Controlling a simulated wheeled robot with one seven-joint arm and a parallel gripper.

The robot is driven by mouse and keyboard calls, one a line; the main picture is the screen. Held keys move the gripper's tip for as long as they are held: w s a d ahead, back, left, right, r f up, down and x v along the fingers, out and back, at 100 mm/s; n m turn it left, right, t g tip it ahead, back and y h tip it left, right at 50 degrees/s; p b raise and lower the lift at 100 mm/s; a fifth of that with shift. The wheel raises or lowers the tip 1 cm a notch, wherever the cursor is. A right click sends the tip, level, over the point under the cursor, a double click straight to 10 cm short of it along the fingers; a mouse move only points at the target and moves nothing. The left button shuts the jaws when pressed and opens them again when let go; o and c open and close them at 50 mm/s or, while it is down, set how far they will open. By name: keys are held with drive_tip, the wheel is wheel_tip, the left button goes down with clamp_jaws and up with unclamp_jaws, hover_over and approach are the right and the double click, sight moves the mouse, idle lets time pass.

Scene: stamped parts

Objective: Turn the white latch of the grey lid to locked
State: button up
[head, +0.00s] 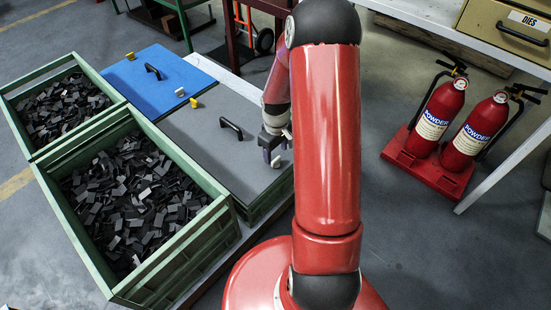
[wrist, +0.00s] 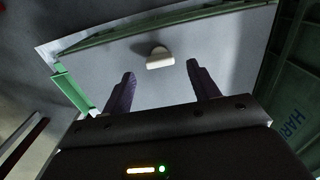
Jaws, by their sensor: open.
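The grey lid (head: 215,155) covers a green crate and carries a black handle. Its white latch (head: 276,163) sits near the lid's right edge in the head view, close by my gripper (head: 270,149). In the wrist view the white latch (wrist: 159,60) stands on the grey lid (wrist: 215,48), just beyond the fingertips and roughly midway between them. My gripper (wrist: 162,70) is open and empty, its two dark fingers apart, and no touch with the latch shows. A yellow latch (head: 194,102) is at the lid's far left corner. My arm hides part of the lid's right side.
A blue lid (head: 150,80) with its own yellow and white latches lies beyond the grey one. Two open green crates (head: 172,263) of dark stamped parts stand at the left. Red fire extinguishers (head: 438,110) stand on the floor at the right, near a table leg.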

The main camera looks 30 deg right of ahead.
sight(276, 159)
drive_tip(key=shift+f, duration=1.9)
drive_tip(key=c, duration=1)
